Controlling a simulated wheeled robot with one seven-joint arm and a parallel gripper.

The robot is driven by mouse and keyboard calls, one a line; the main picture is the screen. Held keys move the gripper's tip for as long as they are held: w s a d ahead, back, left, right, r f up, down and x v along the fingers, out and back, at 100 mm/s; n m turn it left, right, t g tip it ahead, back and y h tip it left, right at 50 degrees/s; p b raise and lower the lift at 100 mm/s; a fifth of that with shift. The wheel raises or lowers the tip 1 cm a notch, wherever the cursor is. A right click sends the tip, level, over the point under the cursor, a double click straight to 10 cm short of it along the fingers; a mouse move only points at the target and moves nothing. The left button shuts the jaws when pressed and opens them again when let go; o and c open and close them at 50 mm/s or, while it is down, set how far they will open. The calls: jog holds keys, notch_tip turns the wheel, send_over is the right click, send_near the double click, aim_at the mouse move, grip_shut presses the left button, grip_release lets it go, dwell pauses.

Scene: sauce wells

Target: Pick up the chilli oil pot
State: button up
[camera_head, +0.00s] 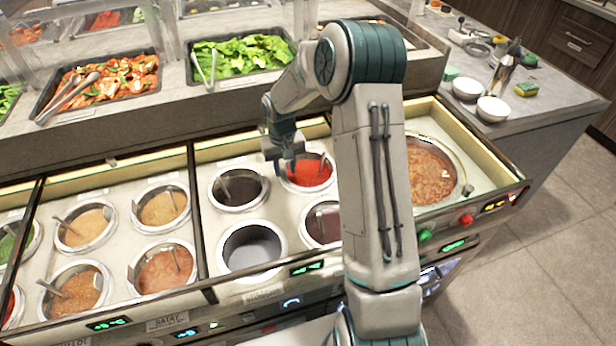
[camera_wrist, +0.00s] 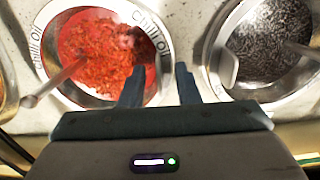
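The chilli oil pot (camera_head: 312,174) is a round metal pot of bright red sauce in the back row of wells, partly hidden by my gripper and arm. In the wrist view, the same pot (camera_wrist: 92,50) has "Chilli Oil" printed on its rim and a spoon handle leaning out to the left. My gripper (camera_wrist: 160,68) is open. Its left finger reaches over the pot's right side and its right finger is just outside the rim, with the rim passing between them. I cannot tell whether either finger touches the pot.
A dark sauce pot (camera_head: 238,188) stands left of it, and a grey-bottomed well (camera_head: 251,246) is in front of that. Another pot (camera_head: 318,224) is partly behind my arm. A large pot (camera_head: 432,170) stands at right. Trays of vegetables (camera_head: 112,84) and greens (camera_head: 243,60) sit behind.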

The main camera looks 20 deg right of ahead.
grip_shut()
dwell(1.5)
